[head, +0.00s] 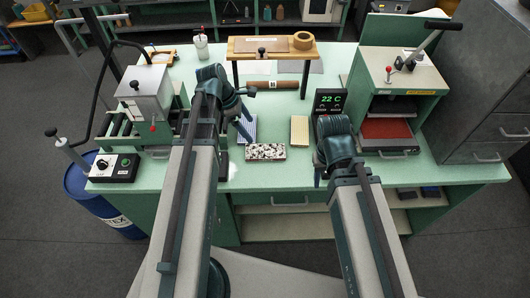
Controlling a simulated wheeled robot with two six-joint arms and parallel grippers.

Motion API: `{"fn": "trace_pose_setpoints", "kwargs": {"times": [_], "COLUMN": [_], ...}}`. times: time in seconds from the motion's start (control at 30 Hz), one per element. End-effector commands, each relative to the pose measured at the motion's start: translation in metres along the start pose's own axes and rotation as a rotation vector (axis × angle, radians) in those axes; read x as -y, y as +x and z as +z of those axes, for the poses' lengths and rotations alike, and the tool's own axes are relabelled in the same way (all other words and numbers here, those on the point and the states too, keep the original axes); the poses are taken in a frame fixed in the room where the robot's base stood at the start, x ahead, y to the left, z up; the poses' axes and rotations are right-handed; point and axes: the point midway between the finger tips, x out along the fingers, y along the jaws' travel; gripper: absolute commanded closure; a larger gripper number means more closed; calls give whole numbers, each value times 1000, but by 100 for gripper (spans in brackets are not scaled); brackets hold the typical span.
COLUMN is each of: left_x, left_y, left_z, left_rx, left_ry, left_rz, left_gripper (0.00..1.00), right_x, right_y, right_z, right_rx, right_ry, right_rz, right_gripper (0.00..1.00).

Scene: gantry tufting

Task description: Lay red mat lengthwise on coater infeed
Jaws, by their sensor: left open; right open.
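A flat red mat (386,129) lies inside the open bay of the green box-shaped machine (398,75) at the right of the bench, above a dark tray edge. The coater appears to be the grey and green machine (146,92) at the left, with a green roller frame (118,126) low at its left side; which part is the infeed I cannot tell for sure. My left gripper (244,128) is open and empty above the bench middle, right of the coater. My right gripper (319,176) is open and empty near the bench's front edge, left of the red mat. My arms hide parts of the bench.
A black-and-white speckled block (265,152), a cream block (299,130) and a temperature display (330,102) stand mid-bench. A raised wooden shelf (268,48) holds a tape roll (303,40). A control box (115,168) sits front left. A blue drum (95,205) stands beside the bench.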

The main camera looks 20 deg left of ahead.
Motion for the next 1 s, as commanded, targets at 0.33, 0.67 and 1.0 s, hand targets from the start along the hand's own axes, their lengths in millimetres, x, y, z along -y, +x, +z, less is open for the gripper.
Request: {"fn": "trace_pose_setpoints", "kwargs": {"times": [0.33,0.67,1.0], "left_x": [0,0,1], "left_y": [46,85,92], "left_z": [-3,-2,-2], "left_rx": [-1,-2,-2], "left_ry": [3,3,4], "left_rz": [-1,-1,-1], "left_gripper": [0,0,0], "right_x": [4,8,8], "right_y": [43,78,85], "right_z": [-2,-5,-5], "right_rx": [0,0,0], "right_ry": [1,2,2], "right_rz": [0,0,0], "right_gripper": [50,50,50]}}
